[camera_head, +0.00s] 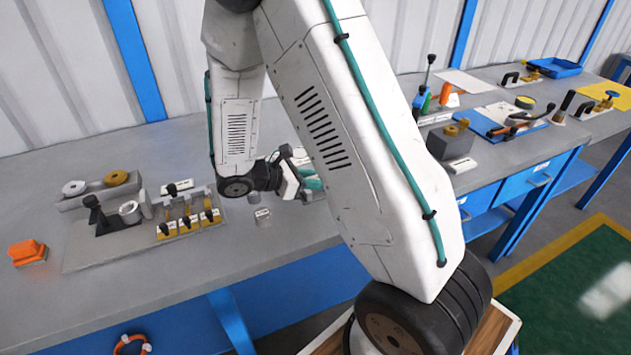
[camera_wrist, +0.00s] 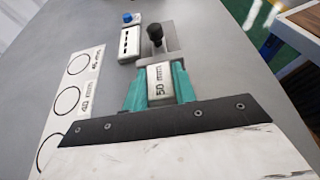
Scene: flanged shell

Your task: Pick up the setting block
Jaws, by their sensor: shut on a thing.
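The setting block (camera_wrist: 160,86), a pale block marked "50 mm", sits between the two teal fingers of my gripper (camera_wrist: 161,72) in the wrist view. The fingers are shut on its two sides. The block is close to the grey bench top; I cannot tell whether it touches it. In the head view my gripper (camera_head: 311,182) is low over the bench, partly hidden behind my arm. The block cannot be made out there.
Just beyond the block is a grey fixture with a black knob (camera_wrist: 155,35). A slotted pale block (camera_wrist: 130,43) stands left of it. A white plate with circles (camera_wrist: 78,88) lies at left. Toggle clamps (camera_head: 188,220) and an orange block (camera_head: 28,251) are on the bench.

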